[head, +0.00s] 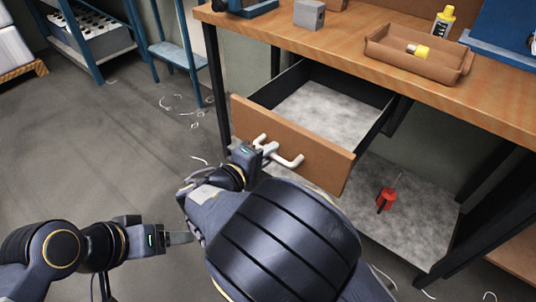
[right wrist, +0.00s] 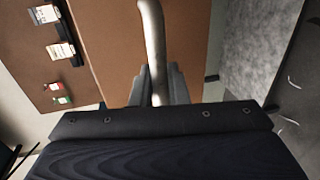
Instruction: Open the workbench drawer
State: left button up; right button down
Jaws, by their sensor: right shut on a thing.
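The workbench drawer (head: 290,143) has a brown wooden front and stands pulled well out from under the bench top. Its grey inside (head: 322,112) shows and looks empty. A pale bar handle (head: 290,161) is fixed to its front. My right gripper (head: 266,149) is at the handle and shut on it. In the right wrist view the handle (right wrist: 153,50) runs down between the two fingers, with the brown drawer front (right wrist: 105,50) behind. My left gripper (head: 180,238) is low at the left, away from the drawer; its fingers are too small to judge.
The workbench top (head: 350,42) carries a brown tray (head: 418,54), a yellow bottle (head: 443,22) and a grey block (head: 309,14). A red object (head: 385,199) lies on the lower shelf (head: 420,215). The floor at left is mostly free.

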jog(key=shift+s+a, duration=0.1)
jog(key=shift+s, duration=0.05)
pick_arm(q)
jog(key=shift+s, duration=0.15)
pick_arm(e)
jog(key=c, duration=1.5)
grip_release()
pick_arm(q)
jog(key=shift+a, duration=0.1)
